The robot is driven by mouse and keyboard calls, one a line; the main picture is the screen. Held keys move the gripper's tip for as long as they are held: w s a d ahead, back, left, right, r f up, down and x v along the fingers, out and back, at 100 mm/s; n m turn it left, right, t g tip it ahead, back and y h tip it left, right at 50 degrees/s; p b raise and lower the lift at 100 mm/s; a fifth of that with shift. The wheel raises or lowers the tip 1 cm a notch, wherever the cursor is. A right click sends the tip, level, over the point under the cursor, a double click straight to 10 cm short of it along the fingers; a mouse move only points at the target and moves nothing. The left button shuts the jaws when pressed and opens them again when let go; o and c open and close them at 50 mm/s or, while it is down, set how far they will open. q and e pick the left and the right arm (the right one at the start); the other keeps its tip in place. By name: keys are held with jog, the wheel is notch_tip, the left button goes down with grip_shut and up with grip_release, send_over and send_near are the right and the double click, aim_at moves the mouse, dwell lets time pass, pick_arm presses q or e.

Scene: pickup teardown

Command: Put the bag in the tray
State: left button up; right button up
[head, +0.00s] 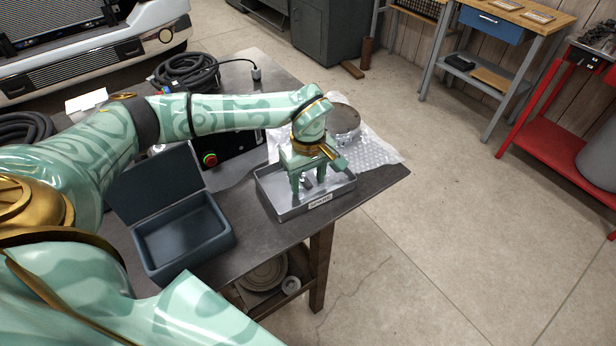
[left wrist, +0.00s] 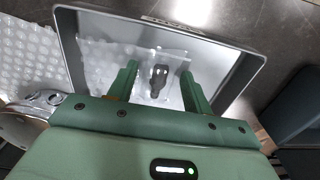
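The grey metal tray (head: 287,214) with a white label on its front wall sits near the table's right front edge. My left gripper (head: 307,181) points down into the tray. In the left wrist view, the left gripper (left wrist: 158,84) has its two green fingers wide apart. The bag (left wrist: 172,68), clear plastic with a small dark part inside, lies on the tray floor (left wrist: 218,62) beyond and between the fingertips. The fingers do not appear closed on it. In the head view the gripper hides most of the bag. My right gripper is not in view.
An open dark box (head: 185,236) with a raised lid stands left of the tray. Bubble wrap (head: 375,152) and a round metal part (head: 342,120) lie behind the tray. A black unit with a red button (head: 210,159) and coiled cable (head: 187,72) are on the table (head: 262,238).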

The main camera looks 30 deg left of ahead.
aim_at(308, 181)
pick_arm(q)
notch_tip(308, 181, up, 12)
jog(key=p, duration=0.2)
jog(key=shift+r, duration=0.2)
